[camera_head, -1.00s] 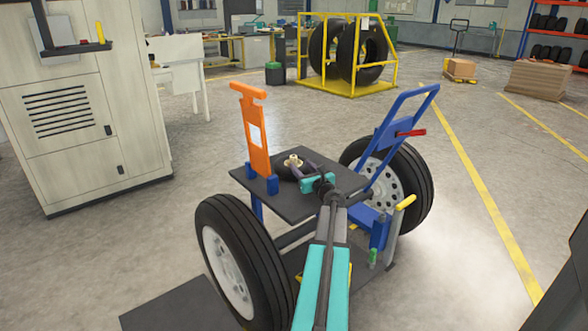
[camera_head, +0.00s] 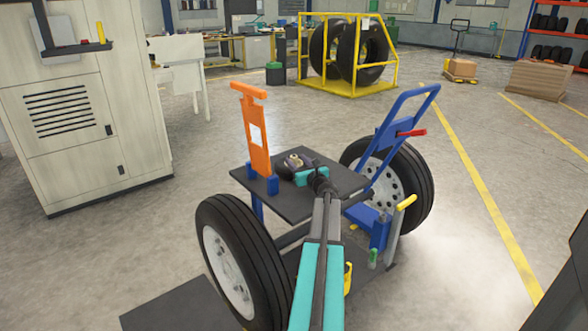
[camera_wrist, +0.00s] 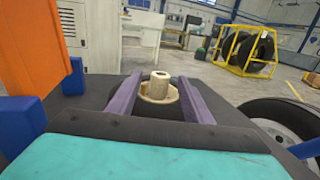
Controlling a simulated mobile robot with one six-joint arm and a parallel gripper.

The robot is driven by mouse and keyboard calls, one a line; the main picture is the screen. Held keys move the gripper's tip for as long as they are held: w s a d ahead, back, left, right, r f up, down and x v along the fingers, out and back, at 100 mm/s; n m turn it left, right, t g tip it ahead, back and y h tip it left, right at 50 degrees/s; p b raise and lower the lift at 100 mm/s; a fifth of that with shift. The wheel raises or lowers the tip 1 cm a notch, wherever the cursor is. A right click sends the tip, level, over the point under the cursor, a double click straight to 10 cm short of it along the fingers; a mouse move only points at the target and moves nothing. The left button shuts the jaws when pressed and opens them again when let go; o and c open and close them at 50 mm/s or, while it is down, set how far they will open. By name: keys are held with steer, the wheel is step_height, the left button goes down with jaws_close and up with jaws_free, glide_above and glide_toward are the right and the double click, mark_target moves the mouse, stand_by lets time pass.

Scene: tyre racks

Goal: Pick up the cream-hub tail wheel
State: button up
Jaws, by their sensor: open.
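The cream-hub tail wheel (camera_wrist: 157,92) lies flat on the dark top of a small stand (camera_head: 310,205), its cream hub facing up. In the head view the wheel (camera_head: 293,162) is partly covered by my gripper. My gripper (camera_wrist: 160,82) is open, with its two purple fingers on either side of the cream hub in the wrist view. I cannot tell whether the fingers touch the wheel. The head view shows my gripper (camera_head: 299,161) low over the stand top. The dark tyre is mostly hidden behind the fingers and gripper body.
An orange upright (camera_head: 254,130) in blue brackets stands at the stand's left edge. Large wheels (camera_head: 240,262) and (camera_head: 400,185) stand front left and right, the latter by a blue hand truck (camera_head: 383,140). A grey cabinet (camera_head: 80,120) is further left.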

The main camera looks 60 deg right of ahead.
steer(key=shift+w+d, duration=0.45)
steer(key=shift+w, duration=0.15)
steer(key=shift+c, duration=0.4)
jaws_close()
